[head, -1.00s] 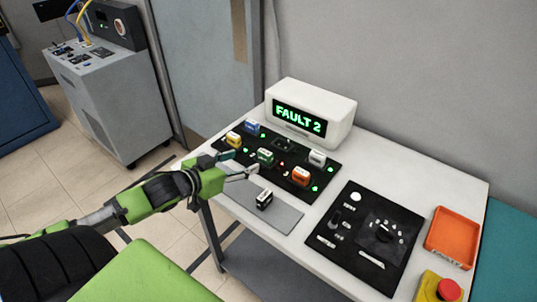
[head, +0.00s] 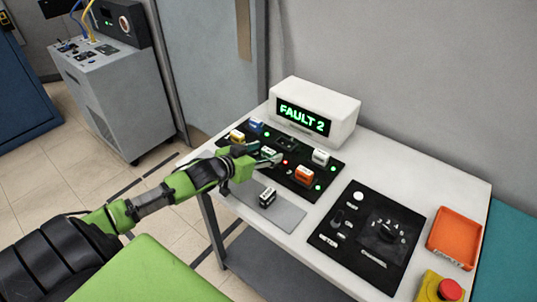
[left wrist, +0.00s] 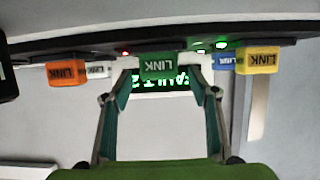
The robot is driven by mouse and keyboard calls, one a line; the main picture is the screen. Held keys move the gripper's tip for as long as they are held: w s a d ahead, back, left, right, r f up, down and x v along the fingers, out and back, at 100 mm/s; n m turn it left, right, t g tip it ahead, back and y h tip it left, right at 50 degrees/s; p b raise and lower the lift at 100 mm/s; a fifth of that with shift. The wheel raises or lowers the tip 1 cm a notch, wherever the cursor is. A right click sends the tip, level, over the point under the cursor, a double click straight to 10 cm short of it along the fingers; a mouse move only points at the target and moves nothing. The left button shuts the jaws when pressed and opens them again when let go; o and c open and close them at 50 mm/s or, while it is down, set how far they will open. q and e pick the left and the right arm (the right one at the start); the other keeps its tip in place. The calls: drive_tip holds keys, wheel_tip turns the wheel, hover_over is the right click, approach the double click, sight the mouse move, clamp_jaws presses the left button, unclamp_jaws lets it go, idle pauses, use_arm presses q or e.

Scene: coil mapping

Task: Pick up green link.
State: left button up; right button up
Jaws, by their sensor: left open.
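The green link (left wrist: 163,64) stands on the black panel (head: 297,191) and shows upside down in the left wrist view, between my two fingers. In the head view the green link (head: 269,151) is partly hidden by my left gripper (head: 272,160). My left gripper (left wrist: 162,68) is open, with one finger on each side of the link. Whether the fingers touch it I cannot tell. My right gripper is not in view.
Orange (head: 304,174), white (head: 321,157), yellow (head: 237,136) and blue (head: 256,127) links stand close around on the panel. A black link (head: 267,197) lies on a grey mat (head: 287,215). A white display (head: 318,104) reading FAULT 2 stands behind.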

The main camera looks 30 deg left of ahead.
use_arm(q)
drive_tip(key=shift+x, duration=1.4)
drive_tip(key=shift+d, duration=0.1)
drive_tip(key=c, duration=1.2)
drive_tip(key=shift+r, duration=0.1)
drive_tip(key=shift+r, duration=0.5)
drive_tip(key=s+d+r, duration=0.3)
drive_tip(key=r, duration=0.1)
drive_tip(key=s+d+r+b, duration=0.1)
drive_tip(key=s+d+r, duration=0.2)
drive_tip(key=s+r, duration=0.1)
drive_tip(key=s+d+r+b, duration=0.1)
drive_tip(key=s+d+r, duration=0.2)
drive_tip(key=r, duration=0.1)
drive_tip(key=shift+s+d, duration=0.1)
drive_tip(key=shift+s, duration=0.2)
